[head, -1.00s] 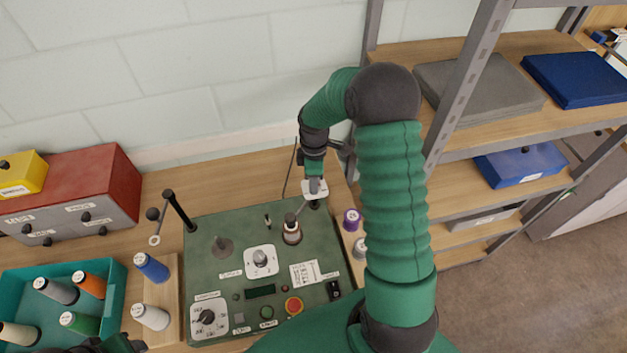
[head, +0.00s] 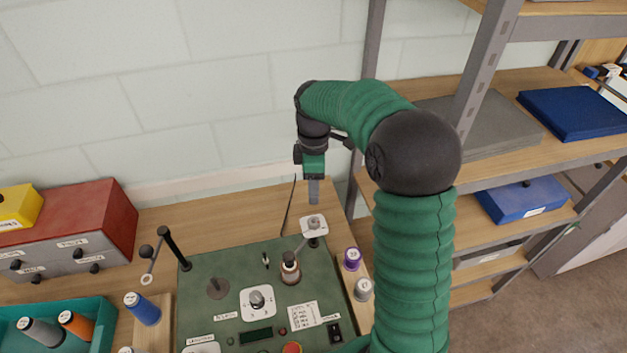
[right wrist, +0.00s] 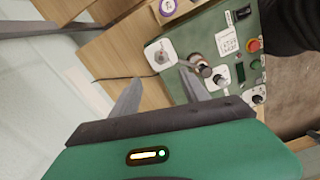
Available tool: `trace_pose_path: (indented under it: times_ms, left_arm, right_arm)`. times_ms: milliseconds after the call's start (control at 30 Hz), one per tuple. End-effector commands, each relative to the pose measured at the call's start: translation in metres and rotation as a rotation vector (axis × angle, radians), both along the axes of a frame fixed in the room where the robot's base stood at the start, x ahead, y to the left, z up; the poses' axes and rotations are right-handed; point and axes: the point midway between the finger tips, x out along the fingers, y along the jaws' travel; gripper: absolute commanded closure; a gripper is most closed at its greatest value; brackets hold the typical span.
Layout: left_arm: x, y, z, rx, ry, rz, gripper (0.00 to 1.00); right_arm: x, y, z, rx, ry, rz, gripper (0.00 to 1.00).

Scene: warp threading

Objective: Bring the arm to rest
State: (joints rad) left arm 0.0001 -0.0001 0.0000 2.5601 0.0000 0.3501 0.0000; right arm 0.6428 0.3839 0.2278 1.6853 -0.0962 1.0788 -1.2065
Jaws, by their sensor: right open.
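My right arm reaches over the green control panel (head: 235,300). My right gripper (head: 314,195) points down above the back right of the panel, near the white square plate with a grey post (head: 313,226). In the right wrist view its two fingers (right wrist: 158,85) are spread with nothing between them, and the plate (right wrist: 161,57) shows beyond them. A white and brown spool (head: 290,270) stands upright on the panel, apart from the gripper; a grey lever lies close by it. My left gripper is out of view.
A purple spool (head: 352,258) and a grey-white one stand right of the panel. A blue spool (head: 143,309) and a teal bin (head: 98,318) of spools are at left, before a red-topped drawer box (head: 80,215). A metal shelf (head: 482,100) stands close on the right.

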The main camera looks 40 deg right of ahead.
Motion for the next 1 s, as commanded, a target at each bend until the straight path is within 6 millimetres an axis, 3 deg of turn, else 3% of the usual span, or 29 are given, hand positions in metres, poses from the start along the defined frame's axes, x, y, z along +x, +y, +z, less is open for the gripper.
trace_pose_path:
  times_ms: [200,667,767,867,1000]
  left_arm:
    - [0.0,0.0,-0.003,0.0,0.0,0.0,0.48]
    - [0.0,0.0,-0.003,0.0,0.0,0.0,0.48]
    - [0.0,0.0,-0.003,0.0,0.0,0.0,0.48]
    - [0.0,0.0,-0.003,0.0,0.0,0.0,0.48]
    - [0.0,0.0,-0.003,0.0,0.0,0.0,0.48]
  right_arm:
    - [0.001,0.0,0.026,0.001,-0.001,-0.001,0.47]
    - [0.0,0.001,0.026,0.0,0.0,-0.003,0.47]
    - [0.0,0.023,0.016,-0.008,-0.012,-0.053,0.47]
    - [-0.008,0.069,-0.008,-0.019,-0.05,-0.19,0.47]
    - [-0.037,0.132,-0.043,-0.002,-0.128,-0.438,0.47]
